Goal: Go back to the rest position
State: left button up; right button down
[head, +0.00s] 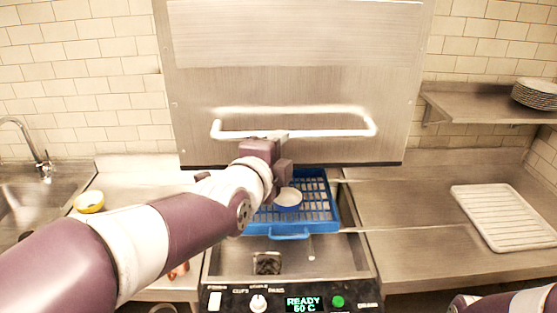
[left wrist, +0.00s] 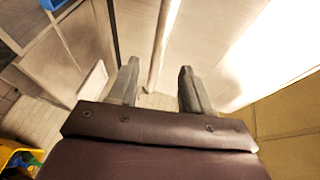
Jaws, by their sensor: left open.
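My left gripper (head: 280,160) is raised in front of the upright steel hood (head: 290,85), just below its white bar handle (head: 235,134). In the left wrist view my left gripper (left wrist: 158,78) has its two fingers apart, with nothing seen held. A pale bar (left wrist: 164,40), apparently the handle, runs up the picture beyond the gap between the fingers; I cannot tell whether it touches them. Only a piece of my right arm shows at the bottom right of the head view; its gripper is out of sight.
Under the hood a blue rack (head: 290,236) holds a pale bowl (head: 288,196). The control panel (head: 338,301) reads READY. A white ribbed tray (head: 505,217) lies right. A plate stack (head: 535,93) is on a shelf. A yellow bowl (head: 89,202) is beside the sink (head: 25,195).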

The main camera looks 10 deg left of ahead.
dwell(0.3)
pick_arm(q)
jog(key=s+a+f+n+g+b, duration=0.1)
jog(key=s+f+n+g, duration=0.4)
jog(key=f, duration=0.5)
jog(key=s+a+f+n+g+y+b, duration=0.1)
jog(key=s+a+f+n+g, duration=0.1)
jog(key=s+f+n+g, duration=0.2)
jog(key=s+a+f+n+g+y+b, duration=0.1)
jog(key=s+f+n+g, duration=0.4)
jog(key=f, duration=1.3)
jog(key=s+a+n, duration=0.1)
jog(key=s+n, duration=0.3)
jog(key=shift+f+g, duration=0.15)
jog(key=shift+g, duration=0.15)
